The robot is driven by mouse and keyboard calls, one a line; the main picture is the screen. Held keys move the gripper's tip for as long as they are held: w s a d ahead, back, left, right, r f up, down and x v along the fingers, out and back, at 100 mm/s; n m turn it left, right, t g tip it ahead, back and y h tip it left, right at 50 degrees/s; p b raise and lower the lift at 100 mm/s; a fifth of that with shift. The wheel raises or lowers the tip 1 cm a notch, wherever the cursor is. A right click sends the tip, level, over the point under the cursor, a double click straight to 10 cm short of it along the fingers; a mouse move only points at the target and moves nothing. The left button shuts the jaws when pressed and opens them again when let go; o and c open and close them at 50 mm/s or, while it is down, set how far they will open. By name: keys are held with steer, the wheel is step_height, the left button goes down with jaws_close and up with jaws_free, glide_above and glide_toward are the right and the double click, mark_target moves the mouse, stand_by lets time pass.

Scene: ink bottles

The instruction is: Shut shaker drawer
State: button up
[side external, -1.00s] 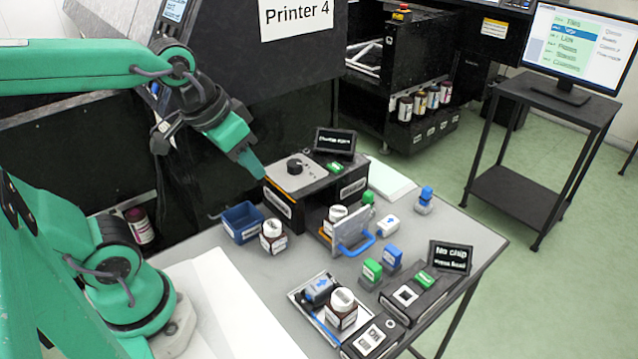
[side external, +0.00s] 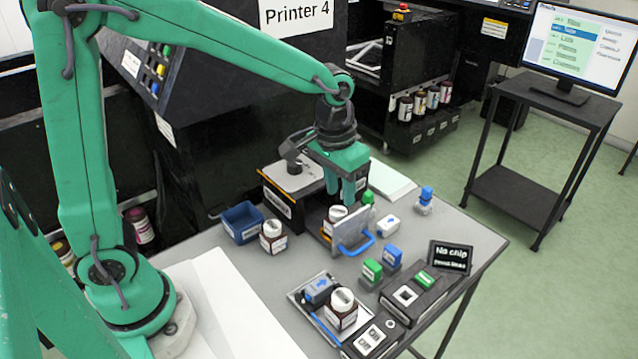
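The shaker (side external: 284,207) is a black box with a grey top at the back of the table. Its drawer (side external: 352,231), with a light front plate and a blue handle (side external: 360,247), stands pulled out toward the front right. A bottle with a white cap (side external: 338,214) sits in the drawer behind the plate. My gripper (side external: 347,198) points down above the drawer, close to the bottle and the shaker's front. Its green fingers look spread with a gap between them, and nothing shows held. My arm hides part of the shaker's top and its display.
A blue bin (side external: 242,222) and a capped bottle (side external: 272,237) stand left of the drawer. A tray (side external: 318,318) with a bottle lies in front. A sign (side external: 450,257) stands at right.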

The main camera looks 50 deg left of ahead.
steer(key=g, duration=0.1)
glide_above(360, 248)
step_height(360, 248, down, 6)
steer(key=shift+f, duration=0.1)
steer(key=shift+f, duration=3.85)
steer(key=shift+c, duration=0.2)
jaws_close()
